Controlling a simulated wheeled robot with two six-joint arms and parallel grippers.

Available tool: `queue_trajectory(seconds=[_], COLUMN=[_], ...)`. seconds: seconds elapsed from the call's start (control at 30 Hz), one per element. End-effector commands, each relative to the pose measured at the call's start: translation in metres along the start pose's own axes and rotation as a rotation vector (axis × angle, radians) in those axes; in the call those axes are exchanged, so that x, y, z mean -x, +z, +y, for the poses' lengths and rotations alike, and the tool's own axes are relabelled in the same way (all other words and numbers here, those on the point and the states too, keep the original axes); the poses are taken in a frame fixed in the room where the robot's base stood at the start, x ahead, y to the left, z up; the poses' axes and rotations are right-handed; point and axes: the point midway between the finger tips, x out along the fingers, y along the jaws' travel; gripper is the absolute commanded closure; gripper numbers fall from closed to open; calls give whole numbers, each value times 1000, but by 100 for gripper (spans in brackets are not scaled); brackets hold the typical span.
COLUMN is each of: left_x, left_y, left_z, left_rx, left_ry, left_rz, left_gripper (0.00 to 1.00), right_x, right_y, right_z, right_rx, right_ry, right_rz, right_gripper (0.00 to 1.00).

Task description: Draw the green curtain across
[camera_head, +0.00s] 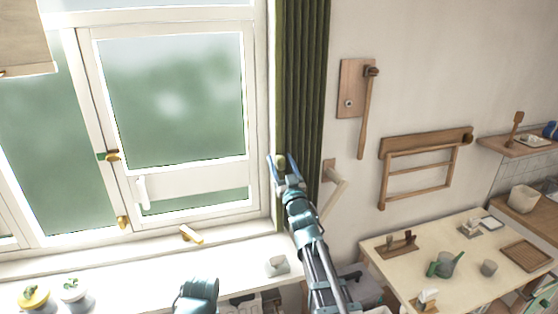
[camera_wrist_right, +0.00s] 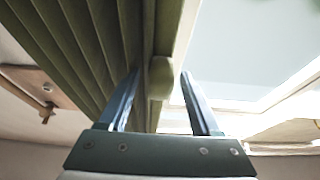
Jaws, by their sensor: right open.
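The green curtain (camera_head: 302,80) hangs in narrow folds, bunched at the right side of the window (camera_head: 170,100). In the right wrist view its folds (camera_wrist_right: 95,45) fill the upper left. My right gripper (camera_head: 281,163) is open at that edge. In the right wrist view the knob lies between the open fingers (camera_wrist_right: 160,95), with visible space on both sides. Contact cannot be told.
The window sill (camera_head: 130,262) runs below, with a yellow-topped pot (camera_head: 34,297) and a white-topped pot (camera_head: 75,289). A wooden rack (camera_head: 425,165) hangs on the wall at right. A table (camera_head: 390,275) with a green watering can (camera_head: 445,265) stands at lower right.

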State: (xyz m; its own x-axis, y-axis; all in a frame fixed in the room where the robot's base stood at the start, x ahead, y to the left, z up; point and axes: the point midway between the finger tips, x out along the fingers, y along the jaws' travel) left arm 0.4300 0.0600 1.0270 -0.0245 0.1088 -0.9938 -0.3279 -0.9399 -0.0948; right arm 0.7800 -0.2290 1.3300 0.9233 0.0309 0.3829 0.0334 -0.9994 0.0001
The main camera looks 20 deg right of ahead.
Motion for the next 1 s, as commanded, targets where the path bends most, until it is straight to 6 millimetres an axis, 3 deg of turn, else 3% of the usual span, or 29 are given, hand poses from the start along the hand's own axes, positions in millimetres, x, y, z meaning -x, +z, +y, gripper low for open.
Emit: queue_trajectory(seconds=[0.1,0.47,1.0], left_x=[0,0,0], left_y=[0,0,0], left_z=[0,0,0], left_rx=[0,0,0], left_ry=[0,0,0], left_rz=[0,0,0], left_gripper=[40,40,40], right_x=[0,0,1], right_y=[0,0,0], right_z=[0,0,0], right_rx=[0,0,0], right_ry=[0,0,0], right_rz=[0,0,0], right_gripper=[37,100,100])
